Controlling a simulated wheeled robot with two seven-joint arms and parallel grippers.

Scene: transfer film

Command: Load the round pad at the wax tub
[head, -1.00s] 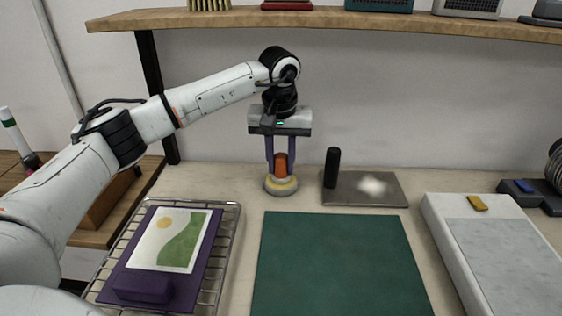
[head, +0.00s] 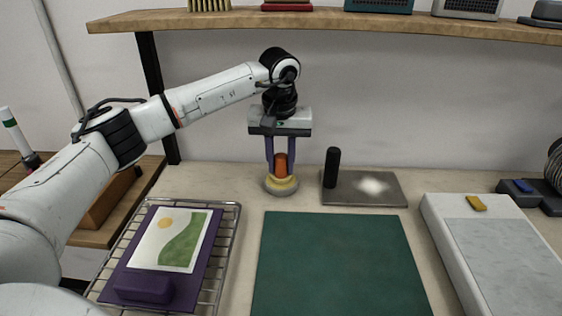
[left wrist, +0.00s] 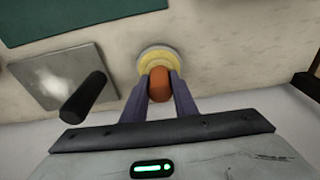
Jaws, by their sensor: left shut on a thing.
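My left gripper (head: 281,153) points straight down with its purple fingers shut on the orange knob of the round pad (head: 281,164). The pad sits at the wax tub (head: 269,189), a low round tub with a pale rim and yellow wax, at the back of the bench. The pad's underside is hidden, so I cannot tell how firmly it touches the wax. In the left wrist view the orange knob (left wrist: 159,85) is between the fingers, with the yellow wax and the tub's pale rim (left wrist: 144,54) beyond it. My right gripper is not in view.
A grey plate (head: 390,192) with a white powdery patch and a black upright handle (head: 331,167) stands right of the tub. A green mat (head: 340,265) lies in front. A wire rack (head: 232,225) holds a purple board with a picture (head: 175,240). A white slab (head: 500,250) is at right.

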